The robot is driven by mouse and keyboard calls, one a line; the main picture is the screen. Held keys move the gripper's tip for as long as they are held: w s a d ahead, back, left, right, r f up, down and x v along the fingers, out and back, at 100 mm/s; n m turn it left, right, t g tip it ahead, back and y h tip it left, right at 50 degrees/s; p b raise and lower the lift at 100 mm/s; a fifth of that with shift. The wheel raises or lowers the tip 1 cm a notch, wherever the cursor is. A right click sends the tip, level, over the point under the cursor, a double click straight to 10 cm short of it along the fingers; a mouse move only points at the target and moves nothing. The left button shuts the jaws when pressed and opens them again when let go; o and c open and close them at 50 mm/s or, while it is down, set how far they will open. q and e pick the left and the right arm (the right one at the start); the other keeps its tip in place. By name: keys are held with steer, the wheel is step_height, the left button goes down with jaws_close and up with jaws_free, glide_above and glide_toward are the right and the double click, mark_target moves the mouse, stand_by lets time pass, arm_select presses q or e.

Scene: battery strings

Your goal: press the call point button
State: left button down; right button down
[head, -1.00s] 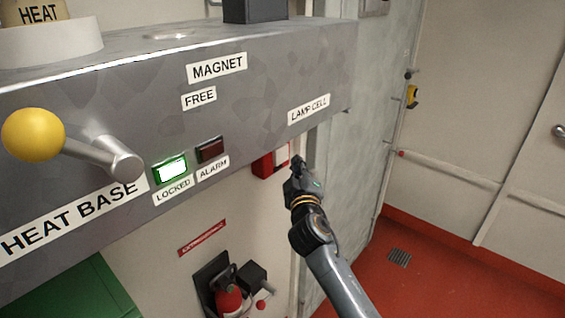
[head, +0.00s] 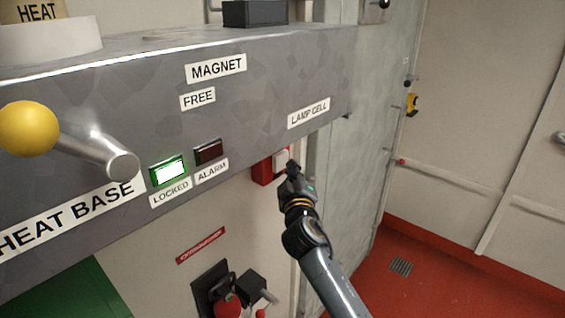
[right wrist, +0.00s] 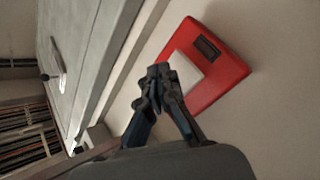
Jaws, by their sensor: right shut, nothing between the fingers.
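The call point is a red box (head: 262,171) on the wall below the grey cabinet's right end, with a pale square face (head: 281,159). In the right wrist view the red box (right wrist: 226,76) shows larger, with the pale square button (right wrist: 186,72) and a dark slot. My right gripper (head: 291,168) is shut and empty. Its tips overlap the right edge of the pale face in the head view; in the right wrist view the gripper (right wrist: 158,70) has its tips at the button's left edge. I cannot tell if they touch. My left gripper is out of view.
The grey cabinet (head: 230,118) overhangs the call point, with a yellow-knobbed lever (head: 28,128) on its front and a lit green LOCKED lamp (head: 168,171). A fire extinguisher (head: 228,304) hangs below. The red floor at right is open.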

stand_by(0.7)
steer(key=shift+w+a+b, duration=0.25)
steer(key=shift+a+b, duration=0.15)
steer(key=shift+w+a+r+b, duration=0.1)
steer(key=shift+w+a+b, duration=0.3)
steer(key=shift+a+b, duration=0.25)
stand_by(0.8)
steer(key=shift+d, duration=0.15)
steer(key=shift+s+d+p, duration=0.7)
steer(key=shift+d+p, duration=0.1)
